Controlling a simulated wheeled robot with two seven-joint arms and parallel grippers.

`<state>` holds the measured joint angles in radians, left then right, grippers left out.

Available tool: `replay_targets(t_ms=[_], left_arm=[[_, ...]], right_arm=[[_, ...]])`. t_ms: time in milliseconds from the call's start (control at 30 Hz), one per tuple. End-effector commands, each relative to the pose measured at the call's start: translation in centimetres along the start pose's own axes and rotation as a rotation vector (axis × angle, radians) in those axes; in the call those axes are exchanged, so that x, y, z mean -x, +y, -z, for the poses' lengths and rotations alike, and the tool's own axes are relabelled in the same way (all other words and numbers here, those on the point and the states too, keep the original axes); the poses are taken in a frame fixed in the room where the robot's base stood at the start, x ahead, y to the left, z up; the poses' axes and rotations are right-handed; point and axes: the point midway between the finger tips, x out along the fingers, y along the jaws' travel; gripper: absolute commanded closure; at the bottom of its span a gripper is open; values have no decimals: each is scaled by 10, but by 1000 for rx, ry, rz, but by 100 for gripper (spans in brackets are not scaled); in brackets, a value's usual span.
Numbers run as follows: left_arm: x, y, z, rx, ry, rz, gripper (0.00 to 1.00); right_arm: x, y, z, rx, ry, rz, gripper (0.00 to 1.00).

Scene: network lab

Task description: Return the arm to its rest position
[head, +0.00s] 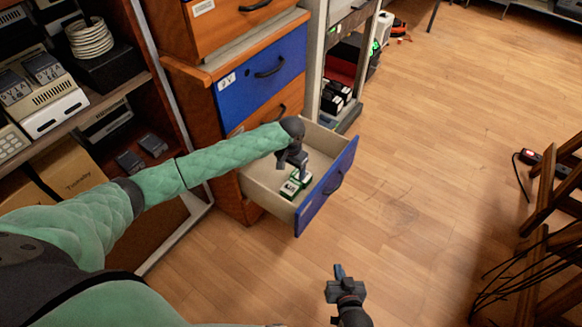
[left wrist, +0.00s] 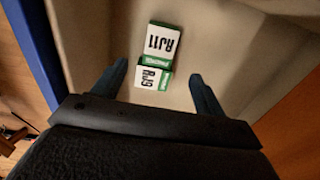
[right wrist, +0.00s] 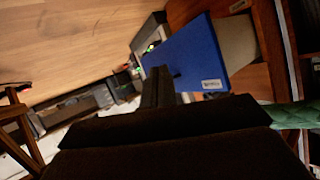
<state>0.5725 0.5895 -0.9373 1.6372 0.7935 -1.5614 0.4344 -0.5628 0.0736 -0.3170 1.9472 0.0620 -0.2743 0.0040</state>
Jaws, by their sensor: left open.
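My left arm reaches from the left into an open drawer (head: 322,145) with a blue front. My left gripper (head: 296,172) points down into it; in the left wrist view it (left wrist: 160,82) is open, with nothing between its fingers. Two small green-and-white boxes lie on the drawer floor below it: one marked RJ11 (left wrist: 162,42) and one marked RJ9 (left wrist: 152,78), end to end. In the head view the boxes (head: 293,185) are partly covered by the gripper. My right gripper (head: 339,276) is over the floor in front of the drawer; its fingers (right wrist: 158,85) are together and empty.
A shut blue drawer (head: 262,75) is above the open one. A shelf (head: 110,90) with phones and boxes stands at the left. A rack (head: 345,60) stands behind the drawer. Wooden furniture (head: 550,215) with cables is at the right. The floor (head: 430,150) between is mostly clear.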

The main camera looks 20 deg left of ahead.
Motion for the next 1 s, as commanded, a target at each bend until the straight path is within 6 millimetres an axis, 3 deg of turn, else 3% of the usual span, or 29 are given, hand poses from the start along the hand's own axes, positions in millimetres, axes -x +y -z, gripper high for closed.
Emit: replay_targets(t_ms=[200, 733, 1000], left_arm=[[5, 0, 0, 0, -1, 0, 28], [8, 0, 0, 0, 0, 0, 28], [52, 0, 0, 0, 0, 0, 28]], right_arm=[[1, 0, -10, -4, -30, -1, 100], [3, 0, -10, -4, -35, 0, 100], [32, -9, 1, -22, -196, 2, 100]])
